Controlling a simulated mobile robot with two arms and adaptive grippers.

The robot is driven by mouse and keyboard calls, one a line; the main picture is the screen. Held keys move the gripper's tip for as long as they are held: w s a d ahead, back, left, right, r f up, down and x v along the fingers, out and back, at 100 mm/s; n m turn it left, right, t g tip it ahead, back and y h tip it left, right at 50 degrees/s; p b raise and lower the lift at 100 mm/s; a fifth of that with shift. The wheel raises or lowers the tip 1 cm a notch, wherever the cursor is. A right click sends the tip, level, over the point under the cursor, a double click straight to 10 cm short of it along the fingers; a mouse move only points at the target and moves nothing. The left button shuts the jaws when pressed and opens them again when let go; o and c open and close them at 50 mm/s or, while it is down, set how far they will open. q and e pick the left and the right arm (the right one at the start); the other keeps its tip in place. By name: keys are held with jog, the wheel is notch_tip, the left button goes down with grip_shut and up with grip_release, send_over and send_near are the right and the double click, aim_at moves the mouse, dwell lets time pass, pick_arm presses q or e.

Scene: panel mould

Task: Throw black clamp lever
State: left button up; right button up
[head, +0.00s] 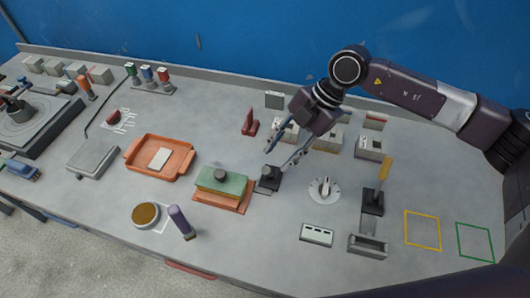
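A small black clamp lever (268,178) stands on the table just right of the mould, a green block (221,181) on an orange base (222,200). The lever's black base shows, with a short upright part on it. My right gripper (277,157) reaches down from the upper right, its fingers just above and behind the lever. The fingers are apart and nothing shows between them. I cannot tell whether a fingertip touches the lever. My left gripper is not in view.
A yellow-handled lever (382,172) on a black base and a round dial (324,190) stand to the right. An orange tray (159,157) lies left of the mould. Grey boxes (372,146) stand behind. Yellow and green outlined squares are empty.

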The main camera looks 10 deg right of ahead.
aim_at(267, 171)
jog(key=p+x, duration=0.1)
jog(key=x, duration=0.2)
jog(key=p+x, duration=0.1)
jog(key=x, duration=0.3)
jog(key=shift+s+r, duration=0.1)
jog(key=shift+s, duration=0.15)
jog(key=shift+a+f, duration=0.1)
jog(key=shift+f, duration=0.15)
grip_shut()
